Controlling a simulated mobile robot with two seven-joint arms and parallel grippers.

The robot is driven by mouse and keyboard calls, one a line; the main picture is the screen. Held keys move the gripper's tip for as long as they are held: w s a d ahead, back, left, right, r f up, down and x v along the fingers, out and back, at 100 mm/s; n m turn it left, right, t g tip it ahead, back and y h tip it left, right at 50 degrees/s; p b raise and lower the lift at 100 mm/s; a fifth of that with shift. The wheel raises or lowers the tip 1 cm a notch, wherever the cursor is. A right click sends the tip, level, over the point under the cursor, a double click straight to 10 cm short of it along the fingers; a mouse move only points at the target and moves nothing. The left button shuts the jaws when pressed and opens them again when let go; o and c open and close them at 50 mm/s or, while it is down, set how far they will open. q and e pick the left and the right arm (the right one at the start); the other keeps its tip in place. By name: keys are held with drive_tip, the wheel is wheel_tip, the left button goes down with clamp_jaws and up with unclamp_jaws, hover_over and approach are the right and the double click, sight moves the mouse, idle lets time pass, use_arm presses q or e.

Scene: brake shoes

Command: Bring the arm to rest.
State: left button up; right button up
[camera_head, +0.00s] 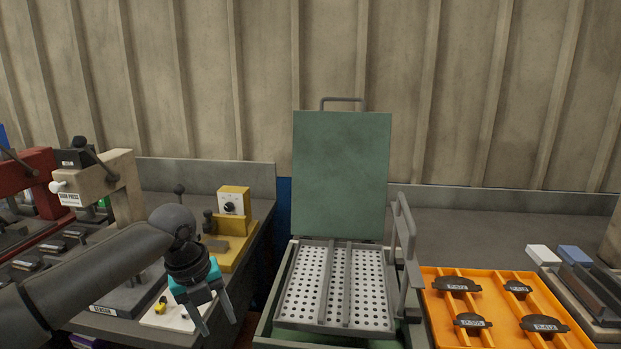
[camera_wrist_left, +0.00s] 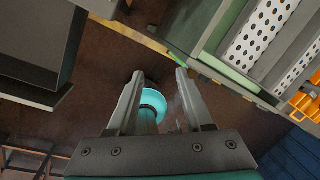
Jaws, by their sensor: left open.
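My left arm (camera_head: 95,272) comes in from the left in the head view and reaches over the left bench's front edge. My left gripper (camera_head: 218,323) has teal housing and grey fingers. It points down, with its fingers spread and nothing between them. It hangs in front of the gap between the left bench and the green lidded box. In the left wrist view the gripper (camera_wrist_left: 160,76) is open and empty above the dark floor. My right arm and gripper are in neither view.
The green box's lid (camera_head: 341,175) stands open above a perforated metal tray (camera_head: 347,290). An orange tray (camera_head: 437,316) with several dark brake shoes lies to the right. A beige press (camera_head: 125,185) and a yellow fixture (camera_head: 240,240) stand on the left bench (camera_head: 258,214).

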use_arm(q)
wheel_tip(320, 180, down, 17)
drive_tip(key=n+t, duration=0.2)
drive_tip(key=n, duration=0.8)
drive_tip(key=s+a+f+n, duration=0.1)
drive_tip(key=s+f+n, duration=0.25)
drive_tip(key=f, duration=0.35)
drive_tip(key=s+f+n, duration=0.3)
drive_tip(key=s+f, duration=0.1)
drive_tip(key=f, duration=0.3)
drive_tip(key=s+a+f+n+y, duration=0.1)
drive_tip(key=s+f+n, duration=0.5)
drive_tip(key=s+f, duration=0.7)
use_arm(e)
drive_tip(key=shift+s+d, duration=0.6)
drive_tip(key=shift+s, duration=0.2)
use_arm(q)
drive_tip(key=s+f+n+g, duration=0.1)
drive_tip(key=s+f+n, duration=0.1)
drive_tip(key=s, duration=1.1)
drive_tip(key=s+f+n+g, duration=0.1)
drive_tip(key=s+n, duration=0.3)
drive_tip(key=s, duration=0.9)
drive_tip(key=shift+d+f+y, duration=0.3)
drive_tip(key=shift+d+f, duration=0.05)
drive_tip(key=shift+f, duration=0.35)
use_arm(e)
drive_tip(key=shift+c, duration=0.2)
